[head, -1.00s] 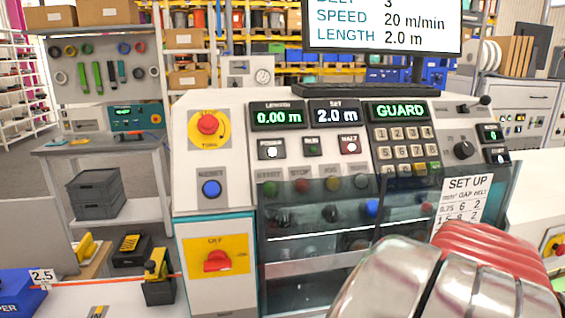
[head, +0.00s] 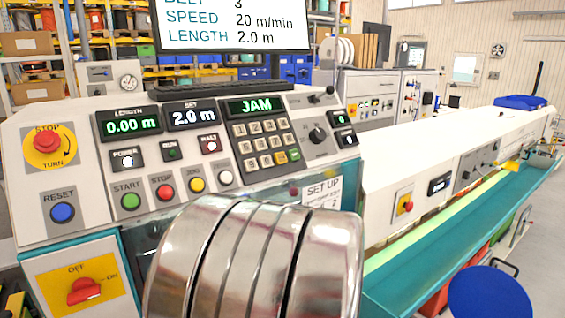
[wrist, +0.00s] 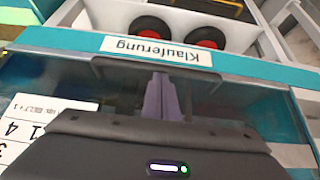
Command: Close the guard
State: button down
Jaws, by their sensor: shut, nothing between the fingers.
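The guard is a clear, dark-tinted pane (wrist: 245,105) that fills much of the wrist view, with a dark handle bar (wrist: 205,76) along its edge. In the head view only a dark strip of it (head: 143,245) shows beside my arm, which hides the rest. My gripper (wrist: 160,97) is shut and empty, its purple fingers at the handle bar; I cannot tell whether they touch it. The machine's display (head: 250,106) reads JAM. The start button (head: 130,201) and the other buttons in its row are uncovered.
A teal edge with a "Klauferung" label (wrist: 156,50) lies beyond the pane. A long white bench with a teal trough (head: 440,240) runs right. A blue round top (head: 490,292) stands at lower right.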

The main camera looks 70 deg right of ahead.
jog(key=shift+s+a+f, duration=0.1)
jog(key=shift+s+f, duration=0.1)
jog(key=shift+f, duration=0.3)
jog(key=r, duration=0.3)
jog(key=w+r, duration=0.1)
jog(key=r, duration=0.1)
jog(key=shift+w+d, duration=0.1)
jog(key=shift+d, duration=0.25)
jog(key=v, duration=1)
jog(key=shift+f, duration=0.1)
